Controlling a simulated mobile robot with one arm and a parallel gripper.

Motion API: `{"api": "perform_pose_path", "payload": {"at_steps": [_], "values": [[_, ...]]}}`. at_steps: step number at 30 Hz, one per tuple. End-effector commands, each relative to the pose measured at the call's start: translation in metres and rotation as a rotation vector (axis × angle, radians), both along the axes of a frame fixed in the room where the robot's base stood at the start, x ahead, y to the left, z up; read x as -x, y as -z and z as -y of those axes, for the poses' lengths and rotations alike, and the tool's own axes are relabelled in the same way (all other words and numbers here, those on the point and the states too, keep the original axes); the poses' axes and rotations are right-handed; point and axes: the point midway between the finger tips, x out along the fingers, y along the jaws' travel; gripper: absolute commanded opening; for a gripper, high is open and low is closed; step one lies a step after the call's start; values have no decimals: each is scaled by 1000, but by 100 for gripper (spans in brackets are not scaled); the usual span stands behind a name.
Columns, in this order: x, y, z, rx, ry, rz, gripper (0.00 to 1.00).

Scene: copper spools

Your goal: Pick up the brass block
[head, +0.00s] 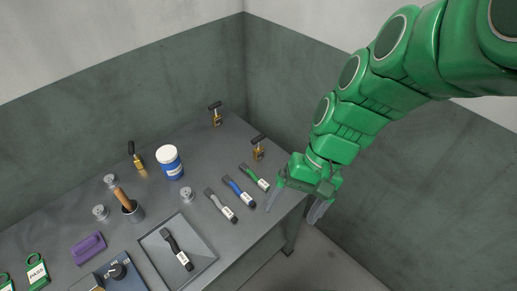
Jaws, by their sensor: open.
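No separate brass block can be made out for certain. Brass-coloured parts show on three upright pieces with black handles: one at the back left (138,160), one at the far corner (217,119) and one near the right edge (258,153). They look like clamps. My gripper (294,212) is open and empty, its fingers pointing down by the table's right edge. It is to the right of and nearer than all three brass-coloured pieces, and apart from them.
On the grey table (215,255) stand a blue-and-white jar (169,163), a cup with a wooden handle (131,211) and several metal spools (187,194). Green, blue (238,190) and grey tools lie near my gripper. A tray (205,268) holds a black tool. Walls close the back.

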Motion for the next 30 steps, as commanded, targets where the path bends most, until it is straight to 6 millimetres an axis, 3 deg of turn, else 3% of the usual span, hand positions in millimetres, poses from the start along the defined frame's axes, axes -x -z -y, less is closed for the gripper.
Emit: {"api": "perform_pose_path", "payload": {"at_steps": [7,14,21,30], "values": [[-3,3,-42,-168,39,-106,90],[-23,2,-81,-352,119,-212,90],[-55,1,-109,-521,232,-309,90],[-106,5,-130,-706,408,-422,90]]}}
